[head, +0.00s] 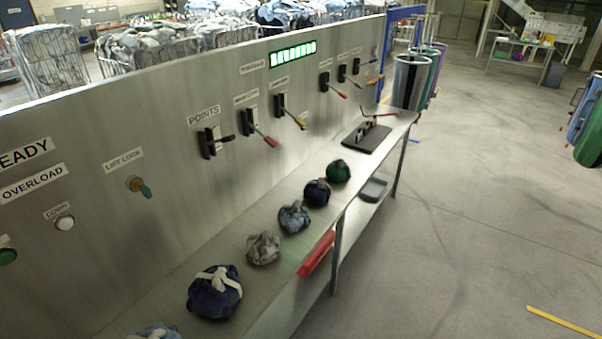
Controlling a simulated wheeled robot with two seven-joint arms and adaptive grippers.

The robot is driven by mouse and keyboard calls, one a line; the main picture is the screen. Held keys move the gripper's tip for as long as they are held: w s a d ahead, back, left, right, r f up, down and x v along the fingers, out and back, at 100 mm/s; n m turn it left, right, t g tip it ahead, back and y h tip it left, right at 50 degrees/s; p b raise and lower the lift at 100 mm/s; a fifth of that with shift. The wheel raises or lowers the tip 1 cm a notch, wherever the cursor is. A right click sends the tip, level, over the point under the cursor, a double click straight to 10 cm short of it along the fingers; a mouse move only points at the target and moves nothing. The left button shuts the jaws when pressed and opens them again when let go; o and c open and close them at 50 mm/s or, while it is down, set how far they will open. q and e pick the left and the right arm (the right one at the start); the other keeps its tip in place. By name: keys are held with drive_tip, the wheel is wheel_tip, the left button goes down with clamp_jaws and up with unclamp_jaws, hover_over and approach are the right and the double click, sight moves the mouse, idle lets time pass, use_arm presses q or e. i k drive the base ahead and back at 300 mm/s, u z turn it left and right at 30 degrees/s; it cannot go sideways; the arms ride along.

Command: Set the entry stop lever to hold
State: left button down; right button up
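A grey metal control panel (200,90) carries a row of levers on black mounts. The nearest is the lever labelled POINTS (211,142), with a dark handle. Beyond it are a lever with a red handle tip (269,141) and a lever with a yellow-orange handle (298,121). Several smaller levers, among them one with an orange tip (341,95), sit farther along the panel. Their labels are too small to read, so I cannot tell which is the entry stop lever or how it is set. Neither of my grippers is in view.
A metal shelf (225,262) below the levers holds several tied bundles, including a navy one (215,291) and a green one (338,171). A black board (367,138) lies at its far end. Grey floor (470,220) is open at right. A keyed LIFT LOCK switch (138,186) is at left.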

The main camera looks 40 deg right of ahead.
sight(356, 84)
drive_tip(key=z, duration=2.3)
drive_tip(key=i, duration=0.85)
drive_tip(key=z, duration=0.8)
drive_tip(key=i, duration=1.05)
drive_tip(key=u, duration=0.65)
drive_tip(key=i, duration=0.95)
drive_tip(key=u, duration=0.75)
